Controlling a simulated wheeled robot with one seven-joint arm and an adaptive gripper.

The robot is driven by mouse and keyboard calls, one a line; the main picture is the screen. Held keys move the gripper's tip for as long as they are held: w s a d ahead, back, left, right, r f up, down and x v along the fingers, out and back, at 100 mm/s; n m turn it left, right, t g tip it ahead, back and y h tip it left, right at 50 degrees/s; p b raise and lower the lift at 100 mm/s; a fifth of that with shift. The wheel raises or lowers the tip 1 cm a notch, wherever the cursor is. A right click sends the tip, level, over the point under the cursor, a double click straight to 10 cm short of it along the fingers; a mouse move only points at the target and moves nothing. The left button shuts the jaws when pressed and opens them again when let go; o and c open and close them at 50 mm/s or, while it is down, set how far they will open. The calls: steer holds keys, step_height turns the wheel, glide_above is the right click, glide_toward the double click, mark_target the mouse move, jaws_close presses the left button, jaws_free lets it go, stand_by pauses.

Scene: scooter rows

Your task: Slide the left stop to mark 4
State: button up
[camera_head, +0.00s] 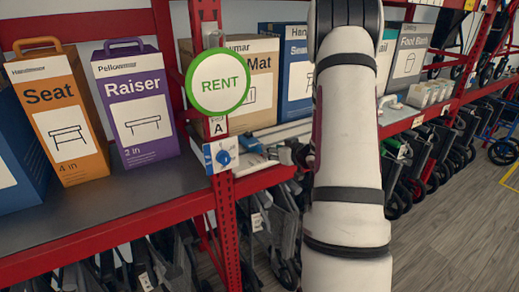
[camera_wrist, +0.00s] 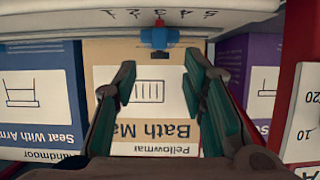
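In the wrist view, which looks upside down, a small blue stop (camera_wrist: 160,38) sits on a pale rail (camera_wrist: 60,20) with a row of printed marks. Only one stop shows clearly there. My gripper (camera_wrist: 161,66) is open and empty, its dark green fingers spread wide to either side of the stop's line, with the tips short of it in the picture. In the head view my arm hides most of the gripper and much of the rail.
Bath Mat box (camera_wrist: 145,115) stands between a blue box (camera_wrist: 40,95) and a purple box (camera_wrist: 262,75). In the head view, a red post bears a round RENT sign (camera_head: 218,83) and a blue knob (camera_head: 224,157).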

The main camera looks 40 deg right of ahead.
glide_toward(252, 142)
steer(key=w+f, duration=0.2)
steer(key=shift+w+d+f, duration=0.15)
steer(key=shift+d+f, duration=0.2)
steer(key=shift+f, duration=0.05)
jaws_close()
